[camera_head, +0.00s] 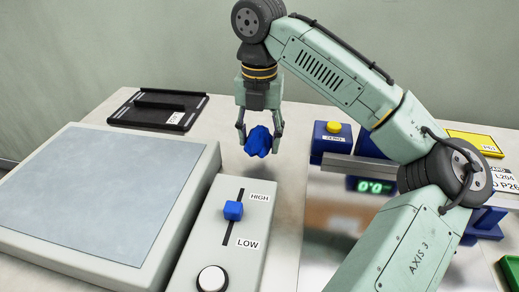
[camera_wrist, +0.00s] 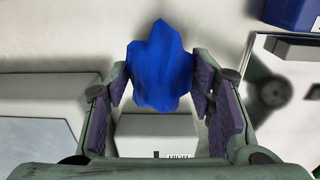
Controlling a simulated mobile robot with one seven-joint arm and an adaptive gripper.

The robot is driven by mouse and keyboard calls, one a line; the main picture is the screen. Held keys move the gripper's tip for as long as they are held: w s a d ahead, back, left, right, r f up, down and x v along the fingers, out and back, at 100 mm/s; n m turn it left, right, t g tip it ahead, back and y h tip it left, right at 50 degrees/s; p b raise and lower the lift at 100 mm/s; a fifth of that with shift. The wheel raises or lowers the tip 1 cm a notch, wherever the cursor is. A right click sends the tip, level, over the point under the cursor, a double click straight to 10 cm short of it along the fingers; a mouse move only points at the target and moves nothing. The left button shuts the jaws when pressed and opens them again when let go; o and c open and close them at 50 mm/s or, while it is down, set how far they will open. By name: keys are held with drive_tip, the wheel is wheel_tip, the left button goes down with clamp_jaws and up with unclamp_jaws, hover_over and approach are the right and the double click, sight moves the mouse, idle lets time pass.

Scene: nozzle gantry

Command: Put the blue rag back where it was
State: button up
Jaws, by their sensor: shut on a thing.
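The blue rag (camera_head: 258,141) is a crumpled lump held between the fingertips of my gripper (camera_head: 260,128). In the head view it hangs above the pale table, behind the far end of the slider box. In the wrist view the rag (camera_wrist: 160,68) sits between the two finger pads of my gripper (camera_wrist: 160,85). My gripper is shut on it. The rag appears apart from the table, with a soft shadow on the surface below. Which spot it came from cannot be told.
A slider box (camera_head: 210,262) with a blue knob and white button stands in front. A large grey plate (camera_head: 90,190) lies left, a black tray (camera_head: 150,122) at the back left.

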sight(260, 160)
drive_tip(key=shift+f, duration=2)
drive_tip(key=shift+f, duration=0.1)
drive_tip(key=o, duration=1.1)
wheel_tip(260, 160, up, 12)
drive_tip(key=shift+r, duration=0.15)
